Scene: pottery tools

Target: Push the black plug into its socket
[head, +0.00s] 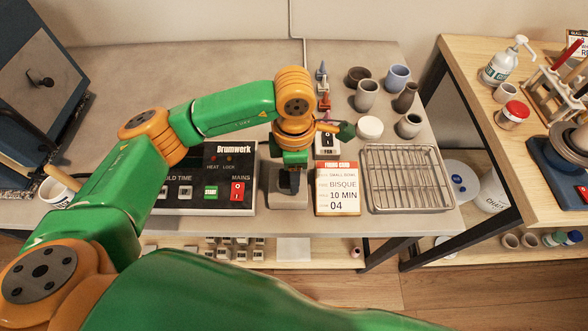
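My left arm reaches in from the left. Its gripper (290,185) points down over a grey block (288,203) at the front of the bench, between the control box and the firing card. The gripper's dark fingertips are close to the block's top, and I cannot tell whether they touch it. I cannot make out the black plug apart from the dark fingers, nor see a socket opening; the gripper covers that spot. Whether the fingers are open or shut on something is unclear. My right gripper is not in view.
A black control box (180,205) stands left of the block, a firing card (337,188) right of it. Behind are a FAN switch box (326,153), several cups (366,94) and a white lid-like disc (369,128). A wire rack (408,177) lies farther right.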

